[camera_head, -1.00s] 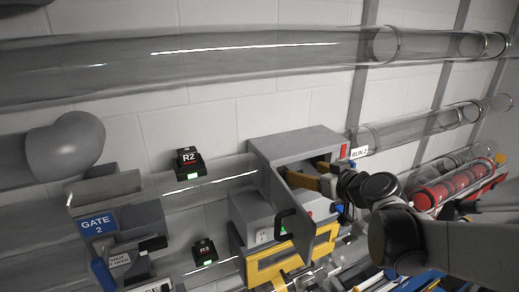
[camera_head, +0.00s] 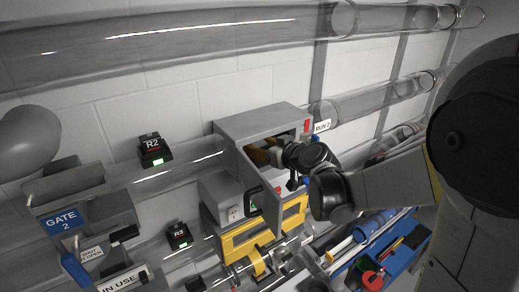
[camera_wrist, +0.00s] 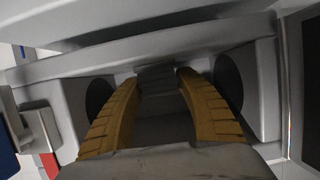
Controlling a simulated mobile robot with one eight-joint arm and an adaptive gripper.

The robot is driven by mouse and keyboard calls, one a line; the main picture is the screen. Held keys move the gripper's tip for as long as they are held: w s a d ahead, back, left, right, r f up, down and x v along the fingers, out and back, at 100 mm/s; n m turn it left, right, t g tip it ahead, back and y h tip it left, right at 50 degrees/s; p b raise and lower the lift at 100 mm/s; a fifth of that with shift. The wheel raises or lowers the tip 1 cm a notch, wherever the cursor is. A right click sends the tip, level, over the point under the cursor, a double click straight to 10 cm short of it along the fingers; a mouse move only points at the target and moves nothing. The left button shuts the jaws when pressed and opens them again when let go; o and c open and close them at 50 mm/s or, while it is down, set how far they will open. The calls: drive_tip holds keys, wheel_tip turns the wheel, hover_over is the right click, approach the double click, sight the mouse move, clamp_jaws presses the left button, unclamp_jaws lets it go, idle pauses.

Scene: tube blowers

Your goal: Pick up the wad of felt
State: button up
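A grey box (camera_head: 262,122) with its hinged door (camera_head: 264,187) swung open sits on a clear tube. My gripper (camera_wrist: 157,80) reaches into the box through the opening; in the head view only part of its ochre fingers (camera_head: 260,157) shows. In the wrist view the two ridged fingers stand apart, pointing to the back of the box. A dark grey, rough-looking lump (camera_wrist: 157,77) shows between the fingertips; it may be the wad of felt. I cannot tell whether the fingertips touch it. Nothing is clearly held.
The open door hangs close to my wrist, with its black handle (camera_head: 252,197) facing out. A yellow frame (camera_head: 240,243) is below the box. Clear tubes run along the wall, and a blue tray (camera_head: 395,255) with tools lies at lower right.

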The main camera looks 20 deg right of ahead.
drive_tip(key=shift+c, duration=0.8)
drive_tip(key=shift+r, duration=0.15)
